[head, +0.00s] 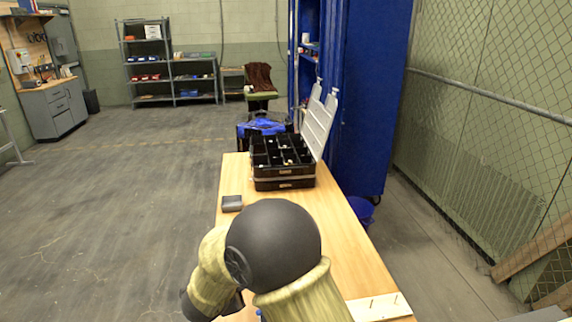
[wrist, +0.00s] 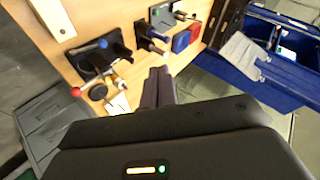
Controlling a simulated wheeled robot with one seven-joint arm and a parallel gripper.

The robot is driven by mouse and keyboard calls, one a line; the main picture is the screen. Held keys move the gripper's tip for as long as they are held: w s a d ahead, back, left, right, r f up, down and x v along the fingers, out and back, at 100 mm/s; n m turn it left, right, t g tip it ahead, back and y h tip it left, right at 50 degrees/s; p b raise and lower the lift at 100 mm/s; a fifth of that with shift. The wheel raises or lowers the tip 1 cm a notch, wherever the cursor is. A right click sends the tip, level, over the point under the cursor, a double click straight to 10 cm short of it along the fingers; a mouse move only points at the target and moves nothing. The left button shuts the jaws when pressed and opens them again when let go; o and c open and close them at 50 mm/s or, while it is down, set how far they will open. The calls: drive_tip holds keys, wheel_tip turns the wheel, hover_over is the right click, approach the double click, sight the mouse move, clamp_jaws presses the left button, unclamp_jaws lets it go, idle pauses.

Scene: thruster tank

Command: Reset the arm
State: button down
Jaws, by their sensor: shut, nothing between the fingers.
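My arm fills the lower middle of the head view, a dark rounded joint between tan-covered links, in front of the wooden table (head: 340,235). My gripper is not clearly seen there. In the wrist view my gripper (wrist: 158,82) points away from the camera, with its two dark fingers together and nothing between them. It shows in front of a wooden surface (wrist: 100,18) that carries several dark tools and fittings. Whether the fingertips touch anything cannot be told.
A black compartment case (head: 284,170) with its lid up stands on the table, with a small dark box (head: 232,203) nearer. A pale board (head: 380,307) lies front right. Blue cabinets (head: 365,100) and a mesh fence (head: 490,130) stand right. The left floor is open.

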drive_tip(key=s+d+r+n+g+y+p, duration=0.1)
drive_tip(key=d+r+n+y, duration=0.1)
drive_tip(key=d+r+n, duration=0.3)
drive_tip(key=d+r+n+g+y+p, duration=0.1)
drive_tip(key=d+r+n+y, duration=0.15)
drive_tip(key=d, duration=0.45)
drive_tip(key=s+d+n+g+h+p, duration=0.1)
drive_tip(key=s+d+n+g, duration=0.4)
drive_tip(key=s+d, duration=1.1)
drive_tip(key=shift+s+f+n+g+h, duration=0.15)
drive_tip(key=shift+s+n+g+h, duration=0.2)
drive_tip(key=shift+n+h, duration=0.6)
